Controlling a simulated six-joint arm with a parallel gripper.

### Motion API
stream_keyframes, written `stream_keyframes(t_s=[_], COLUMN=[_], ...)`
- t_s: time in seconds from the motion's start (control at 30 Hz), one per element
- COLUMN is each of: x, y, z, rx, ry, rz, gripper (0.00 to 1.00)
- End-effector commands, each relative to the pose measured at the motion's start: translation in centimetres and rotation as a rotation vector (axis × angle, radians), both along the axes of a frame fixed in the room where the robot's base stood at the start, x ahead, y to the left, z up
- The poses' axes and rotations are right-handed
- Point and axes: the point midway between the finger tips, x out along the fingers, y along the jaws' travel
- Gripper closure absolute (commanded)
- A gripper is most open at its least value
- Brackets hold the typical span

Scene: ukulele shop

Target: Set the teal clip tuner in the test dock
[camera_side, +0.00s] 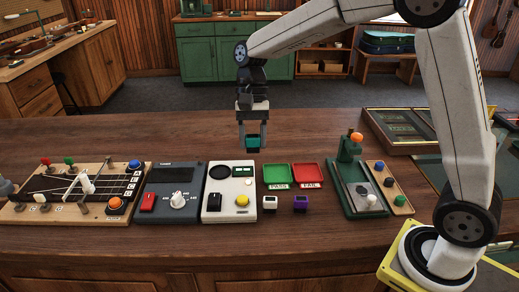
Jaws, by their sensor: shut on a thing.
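The teal clip tuner (253,142) is between the fingertips of my gripper (252,131), which is shut on it and points straight down. The tuner hangs above the wooden bench, apart from everything below. Beneath it and a little left is a white test unit (213,199) with a dark round patch, a small green display, a yellow button and a black block. I cannot tell for certain which unit is the test dock. A dark grey unit (158,202) with a white dial and a red switch stands left of the white one.
Green PASS tray (277,174) and red FAIL tray (307,174) lie right of the white unit. White (270,203) and purple (301,203) tuners stand before them. A green fixture (349,150) is farther right, a fretted board (70,190) far left.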

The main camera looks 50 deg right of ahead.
Motion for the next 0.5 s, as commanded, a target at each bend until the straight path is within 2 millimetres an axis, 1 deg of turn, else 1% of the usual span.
stream_keyframes(t_s=[0.1, 0.5], x=[1.6, 6.5], y=[0.2, 0.6], z=[-0.8, -3.0], rx=[0.0, 0.0], ry=[0.001, 0.0], rz=[0.0, 0.001], gripper=[1.0, 1.0])
